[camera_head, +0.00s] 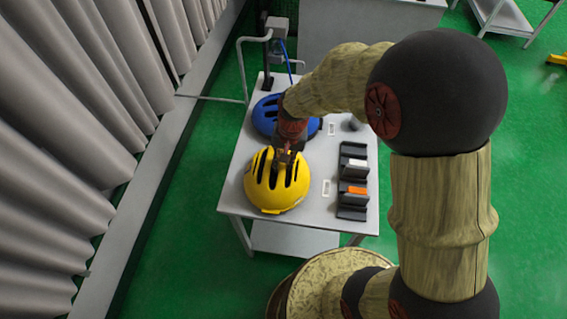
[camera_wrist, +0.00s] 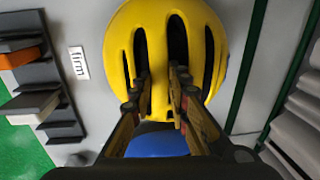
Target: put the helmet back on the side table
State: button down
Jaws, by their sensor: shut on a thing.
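A yellow helmet (camera_head: 268,190) is at the near left part of a light grey table (camera_head: 235,203), its dome facing up. It fills the upper middle of the wrist view (camera_wrist: 207,30). My gripper (camera_head: 288,155) comes down onto its top; in the wrist view my gripper (camera_wrist: 160,95) has its fingers in the vent slots, shut on a rib between them. I cannot tell whether the helmet touches the table. A blue helmet (camera_head: 265,115) lies behind it, partly hidden by my arm; a bit of it shows in the wrist view (camera_wrist: 158,145).
A dark rack (camera_head: 353,205) with white and orange pieces stands on the table's right side. A stand with a blue cable (camera_head: 277,52) is at the back. Grey curtains (camera_head: 80,90) hang at the left. Another table (camera_head: 503,18) is at the far right. Green floor is clear between.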

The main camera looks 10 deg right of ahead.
jog(key=c, duration=1.7)
grip_release()
jog(key=s+d+r+n+t+p, duration=0.1)
jog(key=s+d+r, duration=0.15)
jog(key=r, duration=0.85)
jog(key=s+d+r+n+t+p, duration=0.15)
jog(key=s+r, duration=0.25)
jog(key=r, duration=0.7)
jog(key=s+d+r+t, duration=0.1)
jog(key=s+r, duration=0.1)
jog(key=s, duration=0.1)
jog(key=s+d+r+n, duration=0.1)
jog(key=s+r, duration=0.1)
jog(key=s, duration=0.2)
jog(key=s+d+r+t+h, duration=0.1)
jog(key=s+r, duration=0.1)
jog(key=s, duration=0.1)
jog(key=shift+s+d+r+n+t, duration=0.25)
jog(key=shift+d+r+n+t, duration=0.05)
jog(key=shift+n+t, duration=0.05)
